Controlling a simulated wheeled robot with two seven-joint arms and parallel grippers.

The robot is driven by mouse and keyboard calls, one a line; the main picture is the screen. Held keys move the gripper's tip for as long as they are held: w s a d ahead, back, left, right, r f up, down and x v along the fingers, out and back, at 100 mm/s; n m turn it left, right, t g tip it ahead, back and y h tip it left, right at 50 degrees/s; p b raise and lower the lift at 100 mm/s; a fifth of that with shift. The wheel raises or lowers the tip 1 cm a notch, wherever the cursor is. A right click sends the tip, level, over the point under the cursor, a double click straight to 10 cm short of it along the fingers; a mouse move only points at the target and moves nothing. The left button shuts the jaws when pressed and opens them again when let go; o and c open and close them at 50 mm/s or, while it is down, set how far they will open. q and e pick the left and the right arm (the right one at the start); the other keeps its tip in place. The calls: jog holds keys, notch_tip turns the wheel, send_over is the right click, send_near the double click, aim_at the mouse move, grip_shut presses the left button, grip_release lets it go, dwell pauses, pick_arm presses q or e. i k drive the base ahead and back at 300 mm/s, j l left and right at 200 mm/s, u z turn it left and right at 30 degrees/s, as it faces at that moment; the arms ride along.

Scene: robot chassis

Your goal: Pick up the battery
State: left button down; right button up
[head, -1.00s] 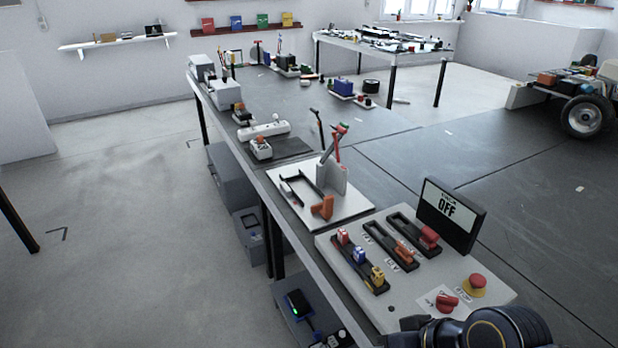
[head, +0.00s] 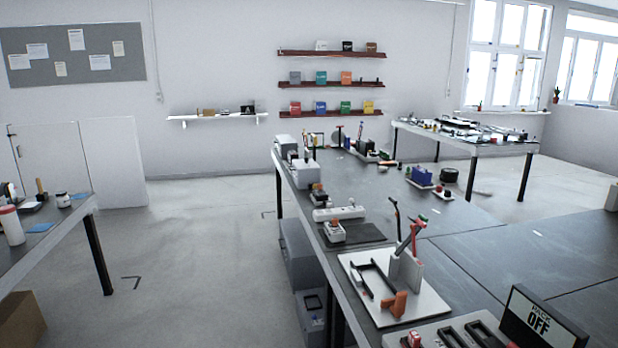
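I cannot make out for certain which object is the battery. A small blue block (head: 421,176) sits toward the back right of the long dark workbench (head: 455,215), but I cannot tell what it is. Neither of my grippers shows in the head view.
A white board with an orange clamp (head: 396,305) and a panel with an "OFF" sign (head: 540,322) stand on the near bench. A power strip (head: 339,213) lies farther back. Another table (head: 45,230) is at the left. Open floor (head: 190,255) lies between them.

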aim_at(293, 157)
jog(key=i+u, duration=0.4)
jog(key=i, duration=3.4)
jog(key=i+j+z, duration=0.1)
jog(key=i, duration=1.15)
jog(key=i+j, duration=0.15)
jog(key=i, duration=1.05)
jog(key=i+j+z, duration=0.1)
jog(key=i+z, duration=0.35)
jog(key=i+j+z, duration=0.2)
jog(key=i+z, duration=0.25)
jog(key=i+j+z, duration=0.25)
jog(key=z, duration=0.15)
jog(key=i+j+z, duration=0.25)
jog(key=j+z, duration=0.2)
